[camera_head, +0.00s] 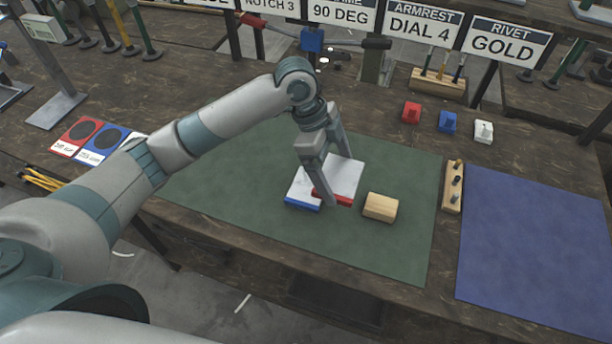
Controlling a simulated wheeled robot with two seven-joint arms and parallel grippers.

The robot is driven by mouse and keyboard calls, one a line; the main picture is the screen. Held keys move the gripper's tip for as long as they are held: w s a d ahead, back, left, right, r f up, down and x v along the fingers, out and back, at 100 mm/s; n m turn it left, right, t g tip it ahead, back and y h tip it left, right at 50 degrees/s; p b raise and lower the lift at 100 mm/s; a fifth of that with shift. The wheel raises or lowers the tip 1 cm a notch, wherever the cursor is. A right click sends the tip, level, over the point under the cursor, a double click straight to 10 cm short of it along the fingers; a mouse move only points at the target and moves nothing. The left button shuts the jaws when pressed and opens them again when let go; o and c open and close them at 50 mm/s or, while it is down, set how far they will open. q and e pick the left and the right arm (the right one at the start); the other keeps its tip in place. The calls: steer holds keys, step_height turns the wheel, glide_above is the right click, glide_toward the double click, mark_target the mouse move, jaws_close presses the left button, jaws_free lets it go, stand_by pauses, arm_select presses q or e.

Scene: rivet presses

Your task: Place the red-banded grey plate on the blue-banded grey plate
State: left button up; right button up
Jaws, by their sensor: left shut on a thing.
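The red-banded grey plate (345,177) is held in my left gripper (327,186), whose fingers are shut on it. Its red band is at the near edge. The blue-banded grey plate (299,190) lies on the green mat, with its blue band at the near left. The red-banded plate overlaps it from the right and hides part of it. I cannot tell whether the two plates touch. My right gripper is not in view.
A wooden block (381,207) stands on the green mat (390,250) close to the right of the plates. A wooden peg strip (453,187) and a blue mat (535,240) lie further right. Red (411,113), blue (447,122) and white (483,132) blocks sit behind.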

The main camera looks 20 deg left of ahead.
arm_select(q)
steer(key=p, duration=0.2)
glide_above(311, 188)
steer(key=a, duration=0.2)
steer(key=f, duration=0.5)
steer(key=shift+w+d, duration=0.15)
steer(key=shift+d, duration=0.05)
steer(key=shift+f, duration=0.1)
step_height(311, 188, down, 2)
steer(key=shift+f+p, duration=0.2)
steer(key=shift+p, duration=0.6)
steer(key=shift+f, duration=0.75)
steer(key=o, duration=1.2)
steer(key=shift+f, duration=0.15)
steer(key=shift+o, duration=0.4)
